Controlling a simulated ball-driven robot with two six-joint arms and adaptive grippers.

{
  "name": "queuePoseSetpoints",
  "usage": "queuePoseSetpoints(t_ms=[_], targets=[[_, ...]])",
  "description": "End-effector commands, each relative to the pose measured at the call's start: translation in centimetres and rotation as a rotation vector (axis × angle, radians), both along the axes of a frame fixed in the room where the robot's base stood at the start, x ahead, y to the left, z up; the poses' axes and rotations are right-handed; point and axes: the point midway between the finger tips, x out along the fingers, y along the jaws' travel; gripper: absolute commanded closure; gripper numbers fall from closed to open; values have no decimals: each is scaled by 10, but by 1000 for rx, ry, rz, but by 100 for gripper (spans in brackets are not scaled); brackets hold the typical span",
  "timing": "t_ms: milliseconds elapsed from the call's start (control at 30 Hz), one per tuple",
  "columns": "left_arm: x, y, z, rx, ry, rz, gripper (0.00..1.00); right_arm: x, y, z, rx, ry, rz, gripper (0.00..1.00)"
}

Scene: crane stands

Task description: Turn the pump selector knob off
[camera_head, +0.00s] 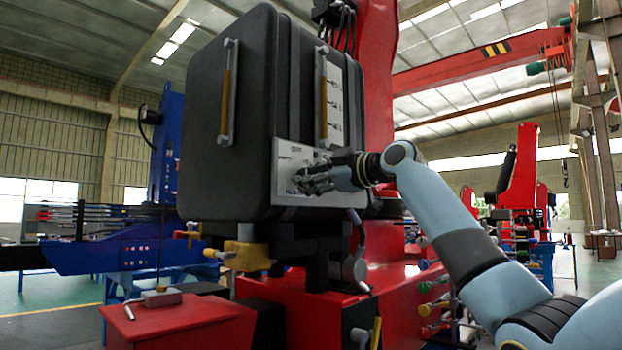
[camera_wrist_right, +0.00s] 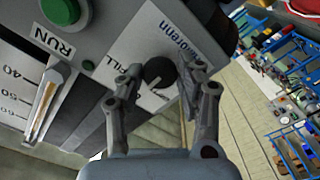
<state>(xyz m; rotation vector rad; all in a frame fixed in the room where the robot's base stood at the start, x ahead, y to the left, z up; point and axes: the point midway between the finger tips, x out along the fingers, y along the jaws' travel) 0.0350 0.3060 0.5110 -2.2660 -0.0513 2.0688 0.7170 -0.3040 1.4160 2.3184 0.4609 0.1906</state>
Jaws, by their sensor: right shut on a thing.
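The pump selector knob (camera_wrist_right: 158,72) is a round black knob with a pale pointer mark on a white label panel (camera_wrist_right: 140,35). In the right wrist view "FILL" is readable beside it; other positions are hidden or unclear. My right gripper (camera_wrist_right: 159,84) has its fingers on both sides of the knob, shut on it. In the head view my right gripper (camera_head: 316,180) reaches in from the right to the light control panel (camera_head: 288,153) on the dark tank's side, and hides the knob there. My left gripper is in neither view.
The wrist view shows a green RUN button (camera_wrist_right: 61,10) and a level gauge (camera_wrist_right: 43,100) beside the panel. The dark tank (camera_head: 230,165) stands on a red machine body (camera_head: 390,285). Yellow valve fittings (camera_head: 245,256) and hoses are below it.

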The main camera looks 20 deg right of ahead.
Motion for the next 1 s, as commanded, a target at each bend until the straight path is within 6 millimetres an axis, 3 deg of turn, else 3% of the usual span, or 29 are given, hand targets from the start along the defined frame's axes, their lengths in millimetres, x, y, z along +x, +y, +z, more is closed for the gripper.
queuePoseSetpoints(t_ms=[33, 67, 200, 567, 1000], targets=[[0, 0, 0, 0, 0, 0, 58, 0, 0, 0, 0, 0, 0, 96], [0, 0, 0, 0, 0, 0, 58, 0, 0, 0, 0, 0, 0, 60], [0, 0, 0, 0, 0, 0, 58, 0, 0, 0, 1, 0, 0, 42], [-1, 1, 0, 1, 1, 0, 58, -6, -3, -1, -1, 0, -1, 42], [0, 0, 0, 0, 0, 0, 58, -89, -38, -2, -6, 2, -3, 42]])
